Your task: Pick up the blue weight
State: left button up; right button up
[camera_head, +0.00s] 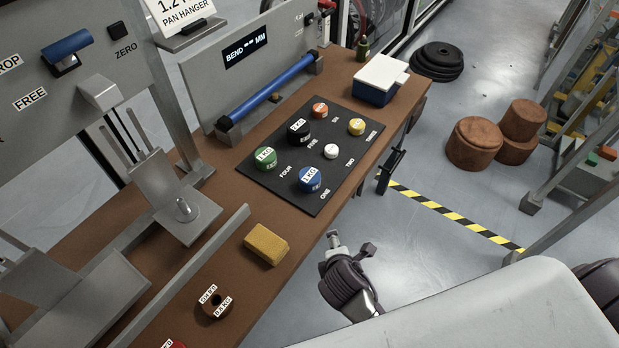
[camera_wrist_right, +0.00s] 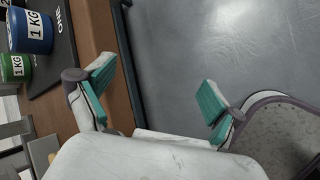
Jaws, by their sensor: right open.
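My left gripper is not in view.
Green (camera_head: 265,157), black (camera_head: 298,132), orange (camera_head: 320,110), yellow (camera_head: 356,126) and white (camera_head: 331,151) weights share the mat. A yellow block (camera_head: 266,244) lies in front. A blue bar (camera_head: 272,88) runs behind. A white-lidded box (camera_head: 380,80) stands right.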

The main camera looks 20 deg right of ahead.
jog(key=w+r+n+t, duration=0.1)
jog(key=r+n, duration=0.1)
jog(key=w+a+r+n, duration=0.1)
jog(key=w+n, duration=0.1)
jog(key=w+a+r+n+t, duration=0.1)
jog(key=w+r+n, duration=0.1)
jog(key=n, duration=0.1)
jog(key=shift+a+r+t+h, duration=0.15)
jog(key=shift+r+t+h, duration=0.15)
jog(key=shift+h, duration=0.1)
jog(key=n+t, duration=0.3)
jog(key=n, duration=0.4)
send_near(309, 178)
jog(key=shift+n, duration=0.3)
jog(key=x, duration=0.5)
jog(key=shift+a, duration=0.15)
jog(key=x, duration=0.6)
jog(key=shift+w+d+f, duration=0.1)
jog(key=shift+d+f, duration=0.1)
jog(key=shift+f, duration=0.15)
jog(key=shift+r, duration=0.1)
jog(key=shift+c, duration=0.9)
grip_shut()
jog(key=shift+w+r, duration=0.1)
jog(key=shift+r, duration=0.05)
